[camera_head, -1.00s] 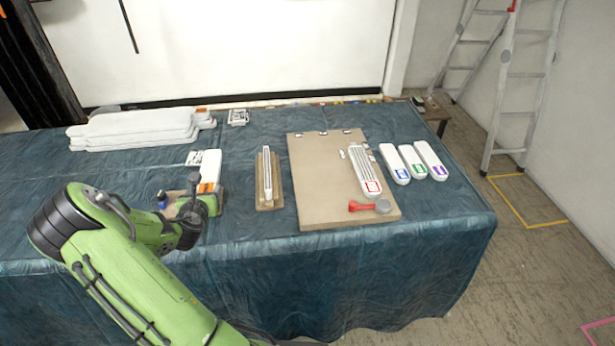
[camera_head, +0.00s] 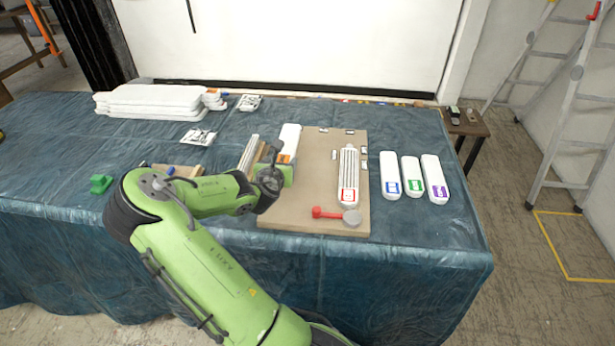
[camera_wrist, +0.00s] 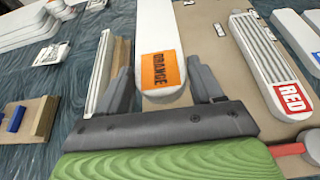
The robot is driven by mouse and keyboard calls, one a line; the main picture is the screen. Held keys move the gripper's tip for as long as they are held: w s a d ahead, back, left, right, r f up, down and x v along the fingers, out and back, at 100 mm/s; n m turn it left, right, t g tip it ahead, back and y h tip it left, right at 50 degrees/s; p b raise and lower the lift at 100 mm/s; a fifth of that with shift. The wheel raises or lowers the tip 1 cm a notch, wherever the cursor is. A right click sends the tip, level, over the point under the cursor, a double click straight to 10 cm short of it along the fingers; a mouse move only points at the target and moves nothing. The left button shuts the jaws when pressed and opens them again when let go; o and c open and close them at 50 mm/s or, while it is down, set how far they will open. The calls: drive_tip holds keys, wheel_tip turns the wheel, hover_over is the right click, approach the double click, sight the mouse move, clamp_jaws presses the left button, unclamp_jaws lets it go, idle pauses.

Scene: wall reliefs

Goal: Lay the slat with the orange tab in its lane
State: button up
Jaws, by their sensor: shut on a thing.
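The white slat with the orange tab (camera_head: 290,138) is held in my gripper (camera_head: 280,175), over the left part of the tan board (camera_head: 320,170). In the wrist view its tab (camera_wrist: 162,70) reads ORANGE and lies between the fingers (camera_wrist: 162,85) of my gripper. I cannot tell how high the slat is above the board. A ribbed white slat with a red tab (camera_head: 348,175) lies on the board to the right. Small white markers (camera_head: 335,154) sit on the board near it. My gripper and arm hide the board's left edge.
White slats with blue (camera_head: 390,175), green (camera_head: 411,177) and purple (camera_head: 434,179) tabs lie right of the board. A red-handled tool with a grey disc (camera_head: 350,217) is at its front. A grooved wooden holder (camera_head: 248,155) stands at its left. Stacked white boards (camera_head: 150,100) lie at back left.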

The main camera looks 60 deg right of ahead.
drive_tip(key=f+b, duration=0.1)
drive_tip(key=f, duration=0.2)
drive_tip(key=f+b, duration=0.2)
drive_tip(key=f, duration=0.1)
drive_tip(key=f+b, duration=0.1)
drive_tip(key=f, duration=0.2)
drive_tip(key=shift+w+a+f, duration=0.15)
drive_tip(key=shift+w, duration=0.1)
drive_tip(key=shift+r, duration=0.2)
drive_tip(key=shift+f, duration=0.1)
drive_tip(key=o, duration=1.1)
drive_tip(key=shift+o, duration=0.2)
